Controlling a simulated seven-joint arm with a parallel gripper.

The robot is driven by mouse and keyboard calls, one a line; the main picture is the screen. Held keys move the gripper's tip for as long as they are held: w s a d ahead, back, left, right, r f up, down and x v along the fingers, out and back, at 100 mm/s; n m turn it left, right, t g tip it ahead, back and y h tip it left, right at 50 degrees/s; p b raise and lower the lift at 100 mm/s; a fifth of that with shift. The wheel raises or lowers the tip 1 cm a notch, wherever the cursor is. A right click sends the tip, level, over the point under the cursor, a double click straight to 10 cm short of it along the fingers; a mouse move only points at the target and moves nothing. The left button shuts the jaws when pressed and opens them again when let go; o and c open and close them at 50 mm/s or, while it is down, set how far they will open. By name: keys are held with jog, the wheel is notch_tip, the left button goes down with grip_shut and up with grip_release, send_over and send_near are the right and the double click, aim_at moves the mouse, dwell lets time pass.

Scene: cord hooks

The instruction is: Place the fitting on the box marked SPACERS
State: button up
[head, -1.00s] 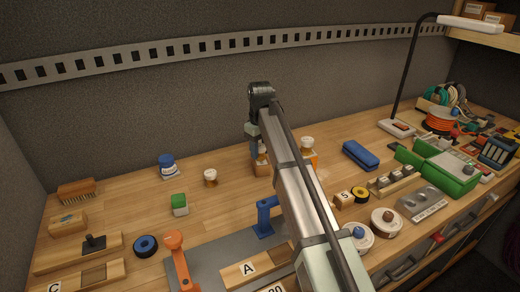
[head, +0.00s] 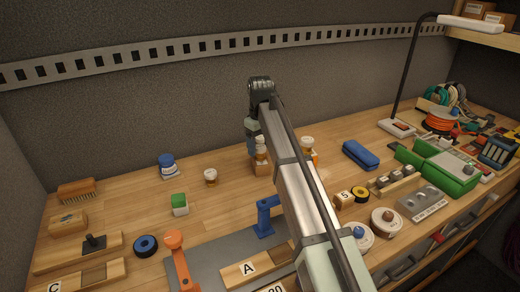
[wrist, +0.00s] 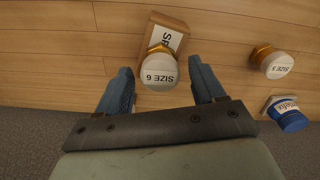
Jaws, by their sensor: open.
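The fitting, with a pale round cap reading SIZE 6 (wrist: 160,72) and a brass-coloured body, stands upright on a small wooden box (wrist: 172,24) in the wrist view. The box's white label shows only its first letters, SP; the fitting covers the rest. In the head view the fitting (head: 261,146) and box (head: 262,168) are partly behind my arm. My gripper (wrist: 160,68) is open, with one blue finger on each side of the fitting and a visible gap to each. In the head view my gripper (head: 252,148) is just left of the fitting.
Another fitting, SIZE 3 (wrist: 276,64), and a blue-and-white tub (wrist: 287,113) stand to the right in the wrist view. In the head view, another capped fitting (head: 307,144) stands right of my arm. A green-and-white block (head: 180,204) is front left.

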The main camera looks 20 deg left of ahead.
aim_at(260, 146)
notch_tip(260, 146, up, 10)
jog(key=shift+r, duration=0.15)
dwell(0.3)
dwell(0.4)
